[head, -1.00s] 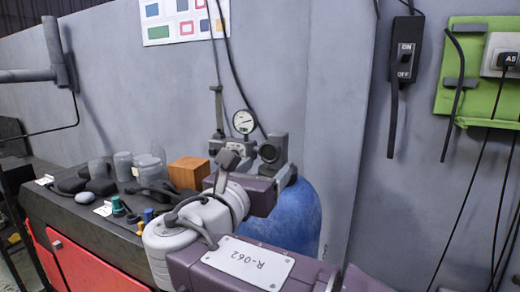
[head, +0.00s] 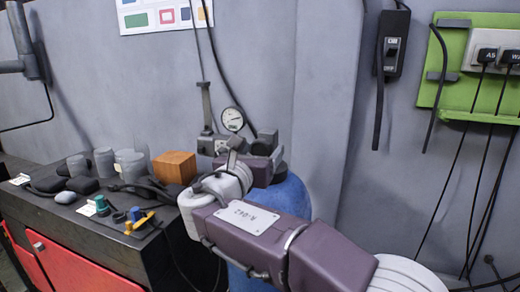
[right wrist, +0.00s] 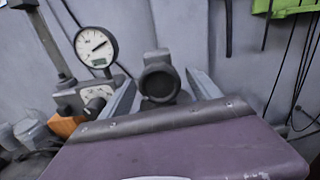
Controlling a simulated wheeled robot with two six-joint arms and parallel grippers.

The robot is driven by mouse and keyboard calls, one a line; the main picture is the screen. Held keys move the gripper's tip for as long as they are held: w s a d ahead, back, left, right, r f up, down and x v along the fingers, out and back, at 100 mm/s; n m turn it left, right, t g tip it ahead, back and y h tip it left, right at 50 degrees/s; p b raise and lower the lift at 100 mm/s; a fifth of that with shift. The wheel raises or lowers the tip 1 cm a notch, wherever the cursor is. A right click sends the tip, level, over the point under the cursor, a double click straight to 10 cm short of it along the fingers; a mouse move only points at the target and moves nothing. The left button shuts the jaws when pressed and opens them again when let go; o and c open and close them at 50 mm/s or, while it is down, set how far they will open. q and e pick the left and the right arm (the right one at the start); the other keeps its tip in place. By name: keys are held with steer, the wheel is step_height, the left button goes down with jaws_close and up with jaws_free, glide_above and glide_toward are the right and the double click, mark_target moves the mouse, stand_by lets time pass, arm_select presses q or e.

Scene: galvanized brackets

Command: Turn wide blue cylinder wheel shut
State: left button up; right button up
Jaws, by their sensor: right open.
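The wide blue cylinder (head: 285,202) stands upright against the wall, partly covered by my right arm in the head view. A dark, round, wheel-like part (right wrist: 158,82) is straight ahead in the right wrist view, at the cylinder's top. My right gripper (right wrist: 163,88) is open, with one grey finger to each side of that part; I cannot tell whether they touch it. In the head view my right gripper (head: 250,147) is at the cylinder's top, its fingers mostly hidden. My left gripper does not show.
A round gauge (head: 233,119) stands close left of the right gripper. A dark bench (head: 100,240) on the left holds an orange-brown block (head: 174,167), grey cups and small tools. A switch box (head: 393,44) and green panel (head: 450,60) hang on the right wall.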

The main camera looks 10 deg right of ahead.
steer(key=shift+s+d, duration=0.15)
steer(key=shift+s, duration=0.05)
steer(key=c, duration=0.3)
steer(key=shift+w+a, duration=0.15)
steer(key=shift+a, duration=0.05)
steer(key=c, duration=1.1)
steer(key=shift+o, duration=0.2)
steer(key=shift+f, duration=0.1)
